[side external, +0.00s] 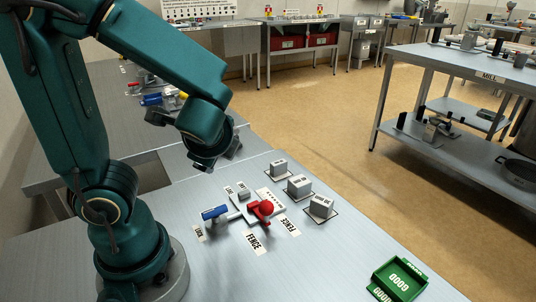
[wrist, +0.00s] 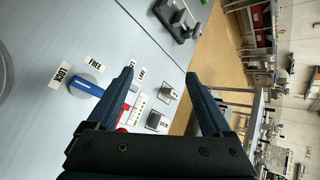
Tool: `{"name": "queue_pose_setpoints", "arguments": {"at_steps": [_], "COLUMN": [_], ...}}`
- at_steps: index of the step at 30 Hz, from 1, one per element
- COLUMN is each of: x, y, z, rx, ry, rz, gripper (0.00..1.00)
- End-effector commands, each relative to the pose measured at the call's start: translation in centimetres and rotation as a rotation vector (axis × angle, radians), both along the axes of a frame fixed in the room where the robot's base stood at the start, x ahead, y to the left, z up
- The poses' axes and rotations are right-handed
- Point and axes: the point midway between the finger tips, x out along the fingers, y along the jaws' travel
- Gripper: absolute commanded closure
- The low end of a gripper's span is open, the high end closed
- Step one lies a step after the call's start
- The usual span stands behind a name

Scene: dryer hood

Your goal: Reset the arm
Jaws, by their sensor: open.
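My gripper (side external: 203,164) hangs in the air at the end of the bent arm, above the back part of the metal table (side external: 330,262). In the wrist view its two dark fingers (wrist: 159,75) are spread wide with nothing between them. A blue lever (side external: 214,213) and a red knob (side external: 264,208) sit on the fixture plate below it, apart from the gripper. The wrist view shows the blue lever (wrist: 86,88) between labels reading LOCK and FREE. The red part (wrist: 122,116) is partly hidden behind a finger.
Several grey blocks (side external: 299,185) stand on dark-edged pads right of the fixture. A green tray marked GOOD (side external: 397,280) stands at the table's front right. The table front is clear.

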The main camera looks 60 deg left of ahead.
Motion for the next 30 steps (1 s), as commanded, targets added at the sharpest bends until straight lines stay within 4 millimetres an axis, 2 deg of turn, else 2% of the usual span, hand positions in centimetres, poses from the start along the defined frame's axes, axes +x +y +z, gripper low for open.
{"name": "queue_pose_setpoints", "arguments": {"at_steps": [3,6,12,15,18,30], "x": [-2.5,-3.7,-3.9,-3.5,-3.4,-3.4], "y": [-1.1,-3.1,-8.6,-10.9,-12.0,-12.0], "z": [0.0,0.1,1.4,2.0,2.1,2.1], "rx": [-0.224,-0.429,-0.844,-0.984,-1.044,-1.044], "ry": [-0.131,-0.245,-0.449,-0.477,-0.470,-0.470], "rz": [0.203,0.351,0.557,0.598,0.621,0.621], "gripper": [0.16,0.16,0.16,0.16,0.16,0.16]}}
